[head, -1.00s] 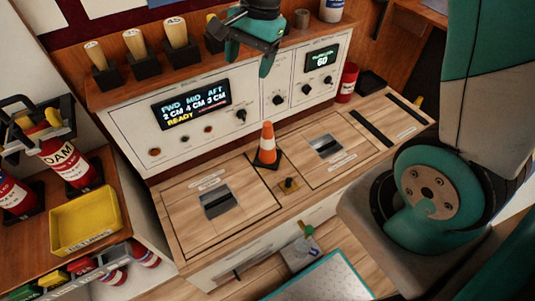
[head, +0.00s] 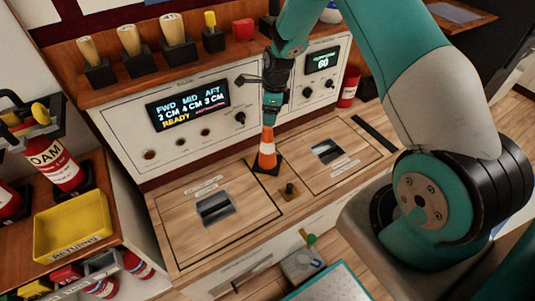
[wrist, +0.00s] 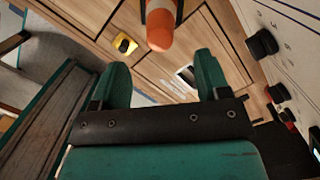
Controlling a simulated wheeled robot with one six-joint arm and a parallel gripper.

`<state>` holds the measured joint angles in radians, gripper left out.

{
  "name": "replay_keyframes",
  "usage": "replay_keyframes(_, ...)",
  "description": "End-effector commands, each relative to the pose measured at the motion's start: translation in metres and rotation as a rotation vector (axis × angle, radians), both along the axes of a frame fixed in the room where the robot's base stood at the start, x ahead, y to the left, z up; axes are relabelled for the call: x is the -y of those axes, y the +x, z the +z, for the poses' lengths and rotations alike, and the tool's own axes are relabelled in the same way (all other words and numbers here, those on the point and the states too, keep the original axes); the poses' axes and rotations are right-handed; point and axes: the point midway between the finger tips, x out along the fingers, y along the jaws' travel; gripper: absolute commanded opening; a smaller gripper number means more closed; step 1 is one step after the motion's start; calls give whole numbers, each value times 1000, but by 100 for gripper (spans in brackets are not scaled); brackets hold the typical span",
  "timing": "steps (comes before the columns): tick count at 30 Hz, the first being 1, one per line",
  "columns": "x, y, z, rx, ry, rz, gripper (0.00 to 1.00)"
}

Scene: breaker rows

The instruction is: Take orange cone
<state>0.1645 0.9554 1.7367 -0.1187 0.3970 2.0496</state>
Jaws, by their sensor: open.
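The orange cone (head: 267,157) with a white band and dark square base stands upright on the wooden counter, between two dark-lined hatch panels. My gripper (head: 271,112) is just above the cone's tip in the head view and hides part of its top. In the wrist view the two teal fingers (wrist: 163,72) are spread apart with nothing between them. There the cone (wrist: 160,28) shows just ahead of the gap, its rounded orange tip facing the camera.
A yellow tray (head: 70,252) and a red foam extinguisher (head: 57,165) stand at the left. The counter around the cone is mostly clear.

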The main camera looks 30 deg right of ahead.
Motion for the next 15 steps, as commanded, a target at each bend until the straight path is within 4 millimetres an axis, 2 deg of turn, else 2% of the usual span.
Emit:
replay_keyframes(2, -1, 1, -11, -1, 0, 0, 69)
replay_keyframes(8, -2, 1, -24, -1, 0, 1, 69)
replay_keyframes(15, -5, 3, -60, -2, 0, 2, 69)
